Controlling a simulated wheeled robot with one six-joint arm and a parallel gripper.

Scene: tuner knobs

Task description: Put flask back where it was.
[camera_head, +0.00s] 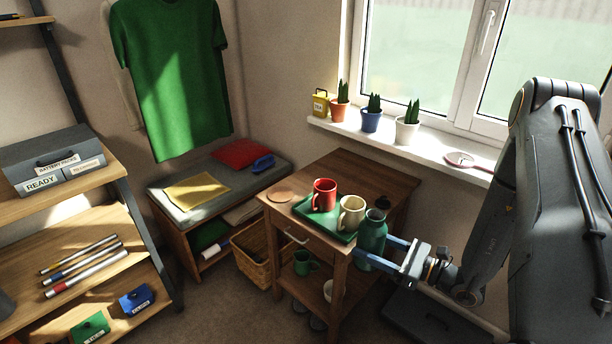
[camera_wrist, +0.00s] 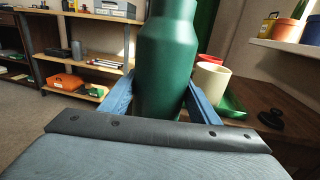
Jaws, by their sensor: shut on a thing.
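The flask (camera_head: 372,234) is dark green with a dark cap. My gripper (camera_head: 384,255) is shut on it, with its blue fingers on either side of the lower body. The flask is upright at the front right edge of the small wooden table (camera_head: 372,172); whether it touches the table cannot be told. In the wrist view the flask (camera_wrist: 168,60) fills the middle between the blue fingers (camera_wrist: 160,98), and its top is cut off. A green tray (camera_head: 330,226) on the table holds a red mug (camera_head: 324,195) and a cream mug (camera_head: 351,213), left of the flask.
A round brown coaster (camera_head: 279,196) lies at the table's left corner. A small black object (camera_head: 382,202) stands behind the flask. The back of the tabletop is clear. A wicker basket (camera_head: 256,262) stands left of the table. Potted plants (camera_head: 371,118) line the windowsill.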

